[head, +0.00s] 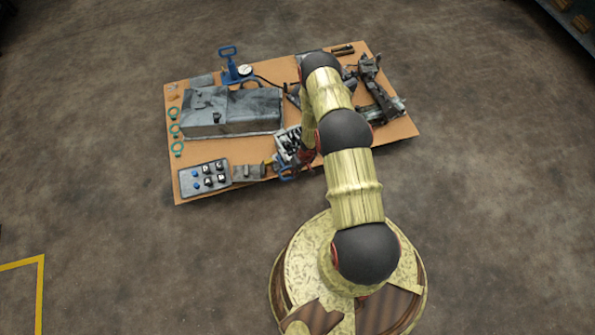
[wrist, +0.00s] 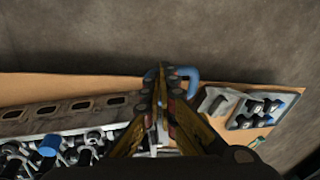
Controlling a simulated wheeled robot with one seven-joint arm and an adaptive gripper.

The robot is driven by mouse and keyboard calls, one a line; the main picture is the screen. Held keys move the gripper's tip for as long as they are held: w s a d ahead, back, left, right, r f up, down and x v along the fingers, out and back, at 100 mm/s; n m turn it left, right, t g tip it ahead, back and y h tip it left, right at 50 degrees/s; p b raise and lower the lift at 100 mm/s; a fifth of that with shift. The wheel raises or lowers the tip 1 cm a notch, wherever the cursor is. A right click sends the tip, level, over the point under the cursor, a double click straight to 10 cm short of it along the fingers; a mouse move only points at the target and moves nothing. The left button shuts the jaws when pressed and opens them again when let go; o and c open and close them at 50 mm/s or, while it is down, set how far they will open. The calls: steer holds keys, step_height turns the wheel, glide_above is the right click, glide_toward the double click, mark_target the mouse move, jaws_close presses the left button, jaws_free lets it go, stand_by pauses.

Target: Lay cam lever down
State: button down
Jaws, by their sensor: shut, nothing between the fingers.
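A blue curved handle (wrist: 190,80), which I take to be the cam lever, shows at the near edge of the board in the wrist view. It also shows in the head view (head: 287,174), beside my gripper. My gripper (wrist: 163,82) is shut and empty, its fingertips in front of the blue handle and covering its middle. Whether they touch it is unclear, and so is how far the lever is tilted. A grey slotted rail (wrist: 70,110) lies left of the fingers. In the head view my arm hides most of my gripper.
The brown board (head: 240,190) holds a large grey cover (head: 232,112), a blue pump with a gauge (head: 236,70), green rings (head: 174,129), a grey tray with knobs (head: 204,179) and a dark metal assembly (head: 375,90). In the wrist view, the tray (wrist: 262,110) lies right of my gripper. Bare floor surrounds the board.

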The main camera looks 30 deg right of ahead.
steer(key=shift+a+f, duration=0.1)
steer(key=shift+f, duration=0.25)
steer(key=shift+s+a+f, duration=0.1)
steer(key=shift+s+f, duration=0.05)
steer(key=shift+f, duration=0.9)
steer(key=shift+s, duration=0.1)
steer(key=p+v, duration=0.7)
steer(key=v, duration=0.7)
steer(key=shift+s+r, duration=0.25)
steer(key=shift+s, duration=0.05)
